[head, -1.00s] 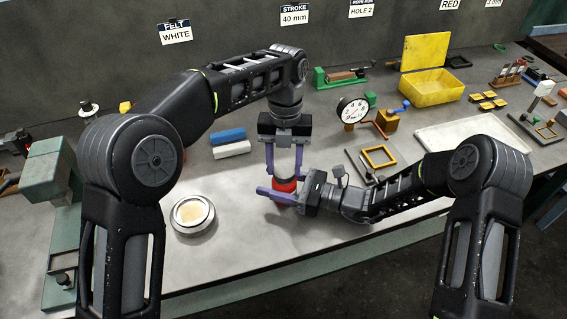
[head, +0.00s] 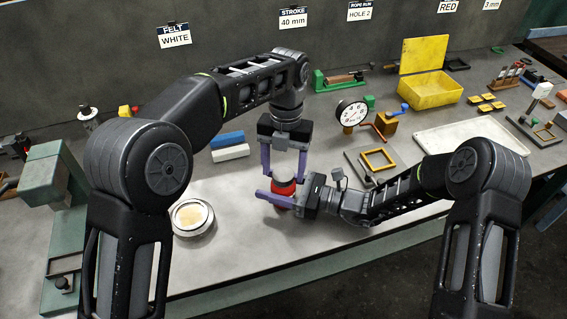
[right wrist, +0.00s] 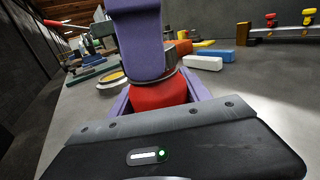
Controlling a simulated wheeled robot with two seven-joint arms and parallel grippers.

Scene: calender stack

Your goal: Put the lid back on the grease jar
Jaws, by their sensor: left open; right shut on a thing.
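A red cylinder with a grey band at its top (head: 284,187) stands near the bench front; it also shows in the right wrist view (right wrist: 160,95). My right gripper (head: 276,196) is shut on its red body from the right. My left gripper (head: 284,172) points down from above, open, with its fingers on either side of the top. One left finger hides part of the cylinder in the right wrist view. A shallow round metal piece with a tan inside (head: 192,217) lies to the left, apart from both grippers. I cannot tell which of the two is jar or lid.
A blue block (head: 227,138) and a white block (head: 231,152) lie behind and left of the left gripper. A dial gauge (head: 352,113) and a yellow box (head: 430,90) stand farther back right. Bare bench lies between the metal piece and the cylinder.

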